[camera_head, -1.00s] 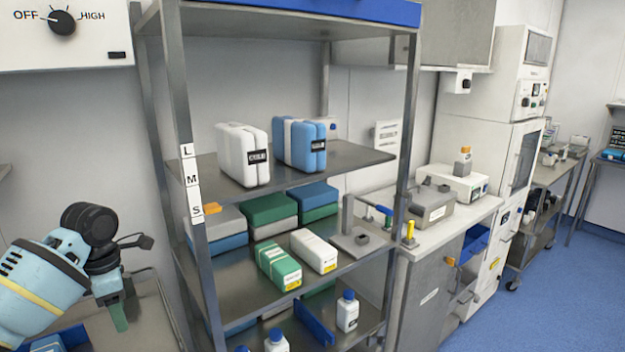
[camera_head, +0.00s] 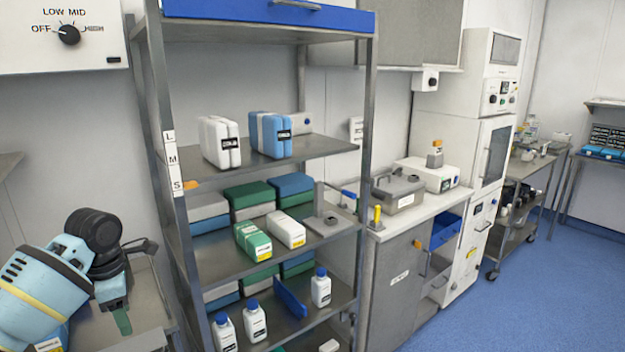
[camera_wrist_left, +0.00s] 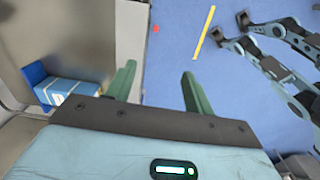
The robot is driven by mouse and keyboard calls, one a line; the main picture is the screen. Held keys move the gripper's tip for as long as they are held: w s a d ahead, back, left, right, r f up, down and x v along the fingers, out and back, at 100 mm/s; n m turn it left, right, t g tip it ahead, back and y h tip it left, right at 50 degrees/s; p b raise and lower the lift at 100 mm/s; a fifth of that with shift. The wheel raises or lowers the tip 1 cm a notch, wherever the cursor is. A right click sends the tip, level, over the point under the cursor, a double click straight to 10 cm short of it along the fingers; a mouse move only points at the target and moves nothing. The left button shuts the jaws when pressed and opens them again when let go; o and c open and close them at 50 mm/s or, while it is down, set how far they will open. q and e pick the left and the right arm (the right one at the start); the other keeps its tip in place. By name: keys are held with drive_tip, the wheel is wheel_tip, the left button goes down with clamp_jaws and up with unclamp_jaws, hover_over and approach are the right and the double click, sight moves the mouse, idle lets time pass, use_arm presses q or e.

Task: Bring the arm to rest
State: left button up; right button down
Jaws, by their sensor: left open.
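My left arm comes in at the lower left of the head view. Its gripper (camera_head: 122,318) points down in front of a steel surface left of the shelf rack, and only part of a green finger shows. In the left wrist view the two green fingers of my left gripper (camera_wrist_left: 160,88) stand wide apart with nothing between them. Blue floor and a grey surface show beyond them. My right gripper cannot be made out in either view.
A steel shelf rack (camera_head: 168,225) holds cases, boxes and white bottles (camera_head: 254,322). A counter (camera_head: 425,222) with instruments stands right of it. A blue bin with a box (camera_wrist_left: 68,92) lies left of the fingers in the wrist view. Blue floor (camera_head: 545,290) is clear at right.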

use_arm(q)
drive_tip(key=s+d+f+m+t+h, duration=0.1)
drive_tip(key=s+d+f+m, duration=0.1)
drive_tip(key=d+f+m, duration=0.5)
drive_tip(key=s+d+f+m+t, duration=0.2)
drive_tip(key=s+d+f, duration=0.1)
drive_tip(key=f, duration=0.8)
drive_tip(key=s+d+f+m+t+h, duration=0.1)
drive_tip(key=s+d+f+m, duration=0.1)
drive_tip(key=d+f+m, duration=0.5)
drive_tip(key=s+d+f+m+t, duration=0.1)
drive_tip(key=s+f+m+t, duration=0.1)
drive_tip(key=s+m, duration=0.4)
drive_tip(key=s+d+f+m+t, duration=0.2)
drive_tip(key=s+f+m+t, duration=0.1)
drive_tip(key=s, duration=1.2)
drive_tip(key=shift+d+f+m, duration=0.2)
drive_tip(key=shift+f+m, duration=0.25)
drive_tip(key=shift+m, duration=0.95)
drive_tip(key=shift+s, duration=0.1)
